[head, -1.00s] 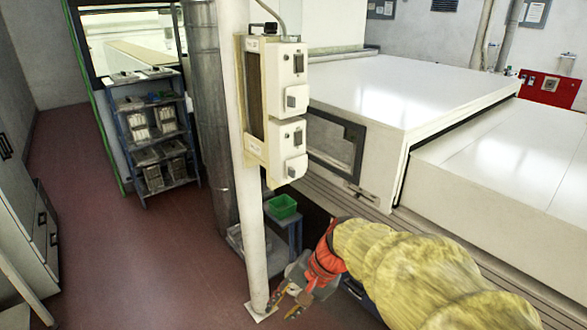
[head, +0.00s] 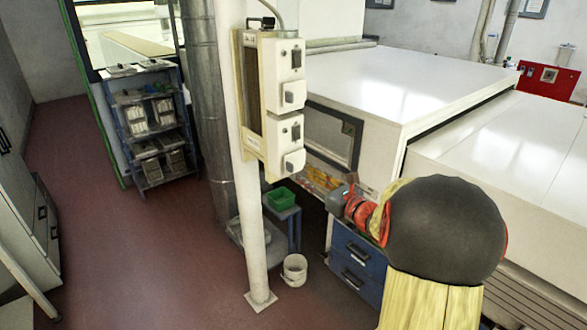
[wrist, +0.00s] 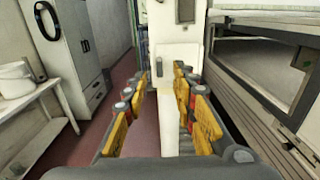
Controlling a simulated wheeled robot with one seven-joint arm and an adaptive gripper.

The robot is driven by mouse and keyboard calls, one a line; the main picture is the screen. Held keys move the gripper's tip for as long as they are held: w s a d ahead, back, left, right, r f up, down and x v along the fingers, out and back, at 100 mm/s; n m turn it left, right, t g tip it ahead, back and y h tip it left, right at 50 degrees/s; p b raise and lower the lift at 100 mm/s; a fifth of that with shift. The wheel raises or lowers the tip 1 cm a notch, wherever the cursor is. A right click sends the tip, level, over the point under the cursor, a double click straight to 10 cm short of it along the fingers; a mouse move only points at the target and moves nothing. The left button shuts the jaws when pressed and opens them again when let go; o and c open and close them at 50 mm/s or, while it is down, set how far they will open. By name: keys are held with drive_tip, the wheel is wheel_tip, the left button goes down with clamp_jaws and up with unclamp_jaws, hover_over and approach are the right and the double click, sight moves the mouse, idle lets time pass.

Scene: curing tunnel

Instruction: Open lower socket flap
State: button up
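A cream socket box (head: 264,100) is fixed to a white post in the head view, with one white socket unit above another. The lower socket unit (head: 284,140) has a dark switch on top and a protruding flap (head: 295,162) at its bottom, which looks closed. My gripper (head: 318,179) is below and to the right of this flap, apart from it and partly hidden by my wrist. In the wrist view my gripper (wrist: 169,72) is open and empty, its yellow finger pads apart, with the white lower unit (wrist: 177,52) ahead beyond the fingertips.
The white post (head: 252,220) stands on the red floor below the box. A white tunnel housing (head: 400,85) with a dark window is to the right. A blue drawer cabinet (head: 356,262), a green bin (head: 280,198) and a white bucket (head: 294,270) are below. Floor at left is clear.

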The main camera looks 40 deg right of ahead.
sight(293, 167)
drive_tip(key=w+b, duration=0.1)
drive_tip(key=w, duration=0.6)
drive_tip(key=shift+w, duration=0.2)
drive_tip(key=shift+c, duration=0.3)
clamp_jaws()
idle(0.5)
